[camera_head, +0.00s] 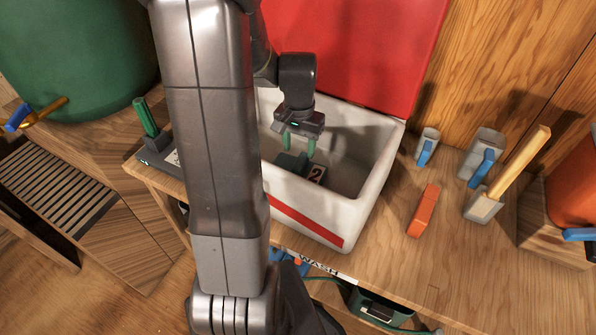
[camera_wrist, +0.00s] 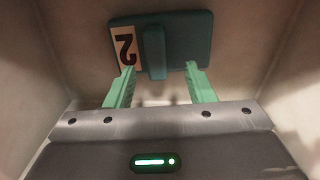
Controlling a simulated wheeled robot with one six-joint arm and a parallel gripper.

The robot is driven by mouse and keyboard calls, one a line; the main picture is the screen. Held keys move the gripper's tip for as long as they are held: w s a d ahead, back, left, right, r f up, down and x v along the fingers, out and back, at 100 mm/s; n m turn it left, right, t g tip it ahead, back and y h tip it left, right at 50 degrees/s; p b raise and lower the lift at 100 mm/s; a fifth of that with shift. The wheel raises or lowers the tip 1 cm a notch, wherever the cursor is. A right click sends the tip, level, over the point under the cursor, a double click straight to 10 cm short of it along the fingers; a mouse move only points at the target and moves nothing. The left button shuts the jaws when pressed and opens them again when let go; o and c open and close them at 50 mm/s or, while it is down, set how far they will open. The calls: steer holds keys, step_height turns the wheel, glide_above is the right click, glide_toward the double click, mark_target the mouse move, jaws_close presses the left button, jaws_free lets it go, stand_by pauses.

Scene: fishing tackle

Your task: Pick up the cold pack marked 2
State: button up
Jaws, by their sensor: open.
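The cold pack marked 2 (camera_wrist: 185,42) is a dark teal slab with a raised handle bar (camera_wrist: 154,52) and a cream label bearing the 2. It lies on the floor of the white cooler box; in the head view its label (camera_head: 317,174) shows below my gripper. My gripper (camera_head: 300,147) is inside the box, its green fingers pointing down. In the wrist view my gripper (camera_wrist: 160,84) is open, with one finger on each side of the handle bar. The fingers are apart from the bar; I cannot tell how far above the pack they are.
The white cooler box (camera_head: 376,185) has close walls around my gripper and a raised red lid (camera_head: 355,45) behind. To the right on the wooden bench are an orange block (camera_head: 423,211), grey cups with blue handles (camera_head: 484,152) and a wooden-handled scoop (camera_head: 510,175).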

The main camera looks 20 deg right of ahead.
mark_target(301, 160)
steer(key=shift+s+d+f, duration=0.1)
steer(key=shift+s+f, duration=0.05)
steer(key=shift+f, duration=1.25)
steer(key=shift+s+f, duration=0.1)
steer(key=shift+f, duration=1.25)
steer(key=shift+c, duration=0.2)
jaws_close()
